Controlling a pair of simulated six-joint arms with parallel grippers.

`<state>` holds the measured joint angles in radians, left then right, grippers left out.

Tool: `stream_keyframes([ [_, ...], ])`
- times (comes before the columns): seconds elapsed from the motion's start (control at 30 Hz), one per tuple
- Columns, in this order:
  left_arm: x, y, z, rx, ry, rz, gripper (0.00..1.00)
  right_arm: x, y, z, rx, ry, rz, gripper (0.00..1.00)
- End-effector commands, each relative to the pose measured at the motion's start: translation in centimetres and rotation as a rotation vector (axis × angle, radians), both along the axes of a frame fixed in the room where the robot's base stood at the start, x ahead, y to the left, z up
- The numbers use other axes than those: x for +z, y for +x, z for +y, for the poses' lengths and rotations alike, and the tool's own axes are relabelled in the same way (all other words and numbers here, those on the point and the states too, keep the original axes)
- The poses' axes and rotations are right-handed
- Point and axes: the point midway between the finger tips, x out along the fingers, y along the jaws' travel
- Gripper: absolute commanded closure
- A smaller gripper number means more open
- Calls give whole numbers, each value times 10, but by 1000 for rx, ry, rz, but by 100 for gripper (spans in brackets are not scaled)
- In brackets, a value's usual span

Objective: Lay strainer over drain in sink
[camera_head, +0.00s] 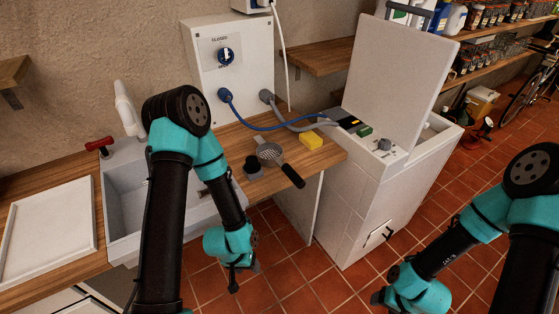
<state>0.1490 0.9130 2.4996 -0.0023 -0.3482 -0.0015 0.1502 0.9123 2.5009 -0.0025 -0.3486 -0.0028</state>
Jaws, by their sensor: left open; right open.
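A round mesh strainer (269,153) with a black handle (292,175) lies on the wooden counter, right of the sink. The handle points toward the counter's front edge. The white sink (122,205) is at the left, partly covered by my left arm. I cannot make out the drain. My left gripper (240,282) is open and empty over the tiled floor, in front of the counter and below the strainer in the picture. My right gripper (385,299) is open at the lower right, over the floor and far from the strainer.
A dark grey cup (253,168) stands just left of the strainer, and a yellow sponge (311,142) lies to its right. A white tap (128,109) stands behind the sink. A white tray (48,232) lies left of the sink. A white top-loading washer (378,175) stands right.

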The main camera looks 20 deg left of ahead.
Motion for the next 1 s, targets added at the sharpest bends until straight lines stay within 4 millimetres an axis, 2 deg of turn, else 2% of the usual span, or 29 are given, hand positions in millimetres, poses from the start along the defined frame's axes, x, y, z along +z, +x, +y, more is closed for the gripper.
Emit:
stream_keyframes([
  [0.27,0,-1,1,-2,0,-1,44,24,58,34,136,7,-64,39],
  [0.47,0,-1,0,-1,0,0,44,58,111,74,276,1,-126,39],
  [0.57,0,-1,0,-1,0,0,44,87,142,105,368,-8,-167,39],
  [0.7,0,-1,0,-1,0,0,44,138,180,153,502,-34,-228,39],
  [0.87,0,-1,0,0,0,0,44,207,210,212,643,-75,-301,39],
  [1.0,0,-1,0,0,0,0,44,275,223,264,757,-121,-369,39],
])
